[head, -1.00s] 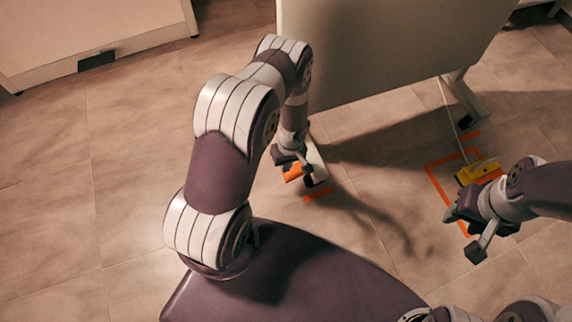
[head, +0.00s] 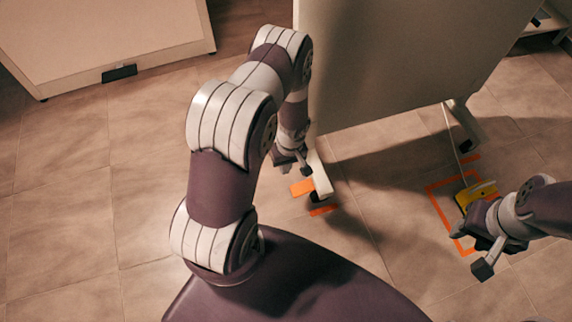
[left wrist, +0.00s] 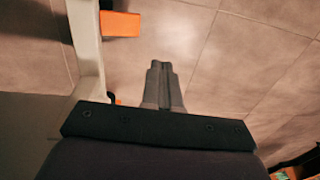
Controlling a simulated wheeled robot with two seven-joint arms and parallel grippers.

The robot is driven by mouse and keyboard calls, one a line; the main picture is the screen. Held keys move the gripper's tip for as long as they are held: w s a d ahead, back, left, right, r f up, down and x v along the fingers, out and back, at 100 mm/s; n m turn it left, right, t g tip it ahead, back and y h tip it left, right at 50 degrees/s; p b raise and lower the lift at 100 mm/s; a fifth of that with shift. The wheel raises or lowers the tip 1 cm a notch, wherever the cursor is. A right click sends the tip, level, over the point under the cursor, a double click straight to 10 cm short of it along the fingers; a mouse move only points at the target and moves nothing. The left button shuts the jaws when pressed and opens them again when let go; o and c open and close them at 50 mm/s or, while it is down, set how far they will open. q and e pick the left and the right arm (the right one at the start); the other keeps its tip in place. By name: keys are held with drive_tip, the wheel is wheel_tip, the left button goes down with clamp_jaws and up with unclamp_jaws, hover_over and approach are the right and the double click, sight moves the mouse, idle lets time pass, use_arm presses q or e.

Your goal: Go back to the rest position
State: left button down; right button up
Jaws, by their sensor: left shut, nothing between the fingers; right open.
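My left gripper (head: 292,168) hangs beside the white foot of a large upright panel, over the floor. In the left wrist view its two dark fingers (left wrist: 160,85) are together with nothing between them. The panel's foot and an orange patch are left of the fingers there. My right gripper (head: 472,256) is at the right of the head view, its fingers apart, near a yellow object; I see nothing held in it.
The grey panel (head: 400,60) stands ahead on white feet (head: 320,175). An orange patch (head: 302,187) is by one foot. The yellow object (head: 478,192) is within an orange floor outline (head: 437,205). A pale cabinet (head: 100,35) is far left. Tiled floor at left is clear.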

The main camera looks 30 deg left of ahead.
idle(0.3)
use_arm(q)
drive_tip(key=s+d+r+m+p, duration=0.1)
drive_tip(key=s+d+r+m, duration=0.15)
drive_tip(key=r, duration=0.65)
drive_tip(key=s+d+r+m+p, duration=0.1)
drive_tip(key=s+d+r+m, duration=0.2)
drive_tip(key=r, duration=0.6)
drive_tip(key=s+d+r+m+p, duration=0.1)
drive_tip(key=s+r+m, duration=0.25)
drive_tip(key=r, duration=0.55)
wheel_tip(320, 180, up, 41)
drive_tip(key=w+d+m+t+p, duration=0.1)
drive_tip(key=t+p, duration=0.1)
drive_tip(key=p, duration=3.6)
drive_tip(key=shift+w+r+h, duration=0.15)
drive_tip(key=shift+r+h, duration=0.05)
drive_tip(key=shift+h, duration=0.2)
